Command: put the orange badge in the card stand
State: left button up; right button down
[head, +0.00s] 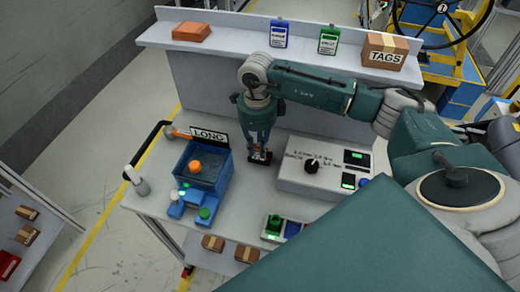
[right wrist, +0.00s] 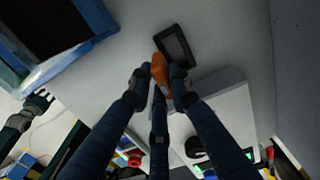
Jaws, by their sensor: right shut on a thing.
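My right gripper (head: 259,150) points down at the bench between the blue bin and the grey control box. In the right wrist view its fingers (right wrist: 158,74) are shut on the orange badge (right wrist: 160,65), which shows between the fingertips. The black card stand (right wrist: 176,44) is right beside the badge on the bench top. Fingers hide part of the badge, and I cannot tell whether it touches the stand or sits in its slot.
The blue bin (head: 183,172) with the LONG sign (head: 209,137) stands left of the gripper. The grey control box (head: 318,178) is close on its right. A shelf (head: 340,50) behind holds a blue badge (head: 279,35), a green badge (head: 328,40) and a TAGS box (head: 384,52).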

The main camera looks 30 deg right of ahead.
jog(key=shift+w+d, duration=0.75)
jog(key=shift+d, duration=0.1)
jog(key=shift+w+f+b, duration=0.1)
jog(key=shift+f+b, duration=1)
jog(key=shift+f, duration=0.65)
jog(key=shift+f, duration=0.1)
jog(key=c, duration=1.6)
grip_release()
jog(key=shift+r, duration=0.5)
jog(key=shift+r+b, duration=1.15)
jog(key=shift+r, duration=2.25)
